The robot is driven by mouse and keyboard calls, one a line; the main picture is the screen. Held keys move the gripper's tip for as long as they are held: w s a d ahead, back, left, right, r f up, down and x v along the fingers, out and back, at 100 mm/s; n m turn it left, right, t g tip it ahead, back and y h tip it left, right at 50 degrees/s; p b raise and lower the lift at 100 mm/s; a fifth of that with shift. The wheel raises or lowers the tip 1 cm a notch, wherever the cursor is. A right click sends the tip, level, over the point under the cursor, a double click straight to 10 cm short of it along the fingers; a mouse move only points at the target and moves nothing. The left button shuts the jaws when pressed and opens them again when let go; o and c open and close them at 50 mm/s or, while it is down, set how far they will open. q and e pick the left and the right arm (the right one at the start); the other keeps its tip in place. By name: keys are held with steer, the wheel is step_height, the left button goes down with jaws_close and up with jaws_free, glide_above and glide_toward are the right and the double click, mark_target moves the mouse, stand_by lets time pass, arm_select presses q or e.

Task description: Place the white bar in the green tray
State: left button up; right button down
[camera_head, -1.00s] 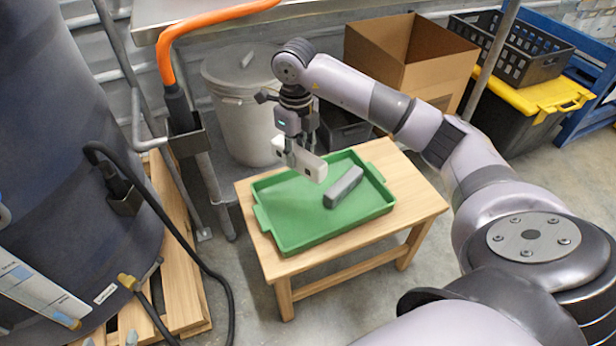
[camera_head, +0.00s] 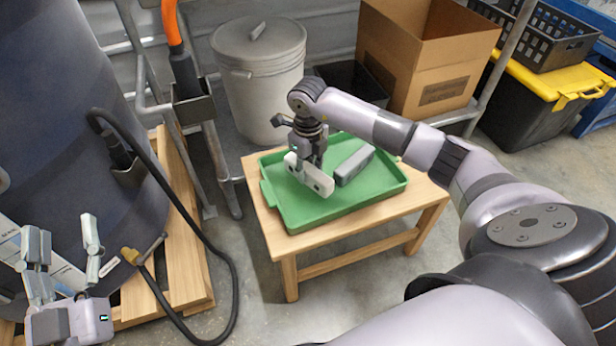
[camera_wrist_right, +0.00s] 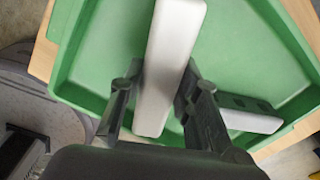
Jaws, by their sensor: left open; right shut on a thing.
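The white bar (camera_head: 322,184) is held in my right gripper (camera_head: 308,168), over the left middle of the green tray (camera_head: 318,215). In the right wrist view, the two fingers (camera_wrist_right: 152,100) are closed on the sides of the white bar (camera_wrist_right: 170,60), with the green floor of the tray (camera_wrist_right: 105,55) below. I cannot tell whether the bar touches the floor. My left gripper (camera_head: 64,240) is open and empty at the lower left, far from the tray.
The tray sits on a wooden table (camera_head: 380,212). A cardboard box (camera_head: 425,60), a grey lidded bin (camera_head: 262,85) and a black-and-yellow crate (camera_head: 535,105) stand behind. A dark hopper (camera_head: 60,110) with a black hose (camera_head: 222,270) stands left. The tray's front is clear.

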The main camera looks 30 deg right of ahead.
mark_target(308, 177)
step_height(308, 177, down, 2)
steer(key=shift+f, duration=0.15)
arm_select(q)
steer(key=shift+s+r+t+h+b, duration=0.15)
steer(key=shift+s+r+t+h, duration=0.15)
steer(key=shift+r+t, duration=0.35)
steer(key=shift+s+r+t+h+b, duration=0.2)
steer(key=shift+s+r+t, duration=0.2)
steer(key=shift+r, duration=0.55)
arm_select(e)
steer(key=shift+f, duration=0.25)
arm_select(q)
steer(key=shift+r, duration=0.15)
arm_select(e)
steer(key=shift+f, duration=0.1)
steer(key=c, duration=1.2)
jaws_free()
arm_select(q)
steer(key=shift+s, duration=0.1)
